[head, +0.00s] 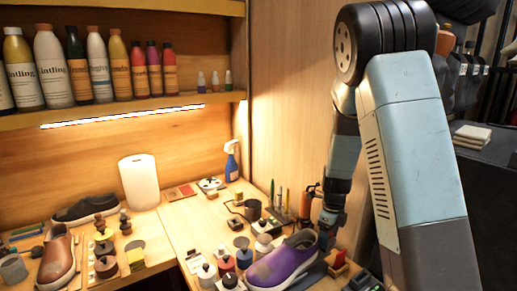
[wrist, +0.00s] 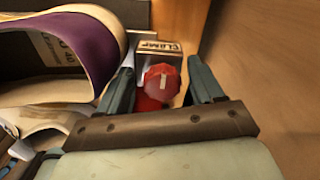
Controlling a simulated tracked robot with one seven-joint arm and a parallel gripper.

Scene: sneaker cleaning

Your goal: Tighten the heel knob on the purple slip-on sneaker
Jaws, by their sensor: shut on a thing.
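The purple slip-on sneaker (head: 283,264) lies at the front of the bench in the head view, its opening facing up. In the wrist view its purple collar and pale lining (wrist: 95,45) fill the upper left. A red heel knob (wrist: 162,82) with a white mark stands beside the heel, in front of a block labelled CLAMP (wrist: 158,48). My gripper (wrist: 160,68) has one finger on each side of the knob and is shut on it. In the head view my gripper (head: 328,228) points down behind the sneaker's heel; the contact is hidden there.
Several bottles and small jars (head: 227,265) crowd the bench left of the sneaker. An orange-topped bottle (head: 306,201) stands close to my wrist. A brown shoe (head: 57,262) and a dark shoe (head: 85,209) lie at the left. A wooden wall (wrist: 265,70) rises right of my fingers.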

